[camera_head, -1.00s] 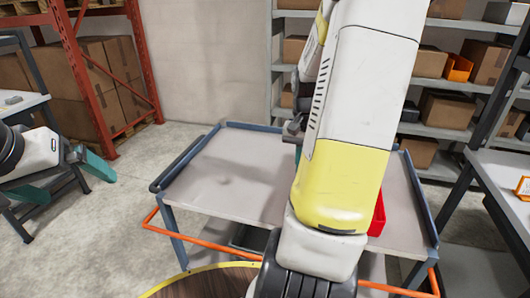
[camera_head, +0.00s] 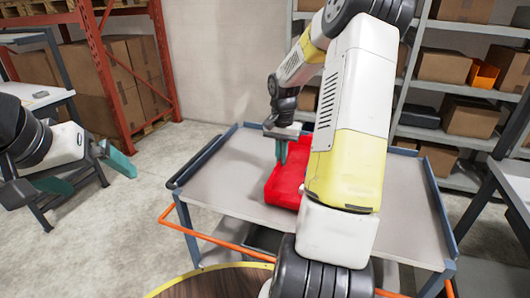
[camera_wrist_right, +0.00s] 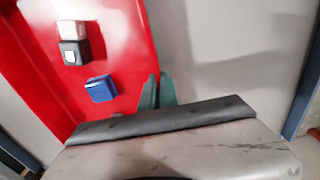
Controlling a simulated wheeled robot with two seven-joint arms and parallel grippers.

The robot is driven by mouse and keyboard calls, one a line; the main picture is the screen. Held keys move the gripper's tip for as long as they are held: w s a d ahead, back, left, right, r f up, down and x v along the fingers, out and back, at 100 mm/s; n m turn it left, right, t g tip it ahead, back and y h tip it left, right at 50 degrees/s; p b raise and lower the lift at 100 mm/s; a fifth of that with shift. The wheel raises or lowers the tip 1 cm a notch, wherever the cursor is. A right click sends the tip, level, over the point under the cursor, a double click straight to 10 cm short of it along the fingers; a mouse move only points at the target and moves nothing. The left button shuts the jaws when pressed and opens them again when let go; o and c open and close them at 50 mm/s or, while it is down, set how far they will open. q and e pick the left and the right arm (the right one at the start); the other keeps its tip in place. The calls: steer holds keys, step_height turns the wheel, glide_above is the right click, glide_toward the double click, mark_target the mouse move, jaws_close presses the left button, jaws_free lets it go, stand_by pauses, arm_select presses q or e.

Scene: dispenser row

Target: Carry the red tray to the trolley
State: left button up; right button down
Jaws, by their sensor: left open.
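The red tray (camera_head: 287,180) is over the grey top of the trolley (camera_head: 228,184); I cannot tell whether it rests there or hangs just above. My right arm hides its right part. My right gripper (camera_head: 282,150) points down at the tray's far edge. In the right wrist view its teal fingertips (camera_wrist_right: 158,88) are close together at the wall of the tray (camera_wrist_right: 115,30), shut on it. A blue box (camera_wrist_right: 101,89) and a white-and-black box (camera_wrist_right: 73,43) lie in the tray. My left gripper (camera_head: 88,175) is open and empty at the left, away from the trolley.
Orange rails (camera_head: 215,240) run round the trolley below its blue-rimmed top. Shelves with cardboard boxes (camera_head: 445,66) stand behind, and a red rack (camera_head: 95,60) stands at the back left. A table (camera_head: 515,180) is at the right. The trolley top's left part is clear.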

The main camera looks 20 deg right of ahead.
steer(key=shift+f, duration=0.65)
steer(key=c, duration=1.6)
jaws_free()
steer(key=shift+f, duration=0.1)
step_height(320, 180, up, 12)
steer(key=s+a+r+n+t, duration=0.3)
steer(key=s+a+r+n, duration=0.1)
steer(key=s+a+r, duration=0.6)
steer(key=shift+s+a+n+t+y, duration=0.35)
steer(key=shift+s+a+n+t, duration=0.55)
steer(key=shift+s, duration=1.15)
steer(key=shift+s+a+n+t+y, duration=0.15)
steer(key=shift+s+a+n+y, duration=0.4)
steer(key=shift+s+a, duration=1.15)
steer(key=shift+s+a+n+t+y, duration=0.2)
steer(key=shift+s+a+n+t, duration=0.5)
steer(key=shift+s, duration=1.7)
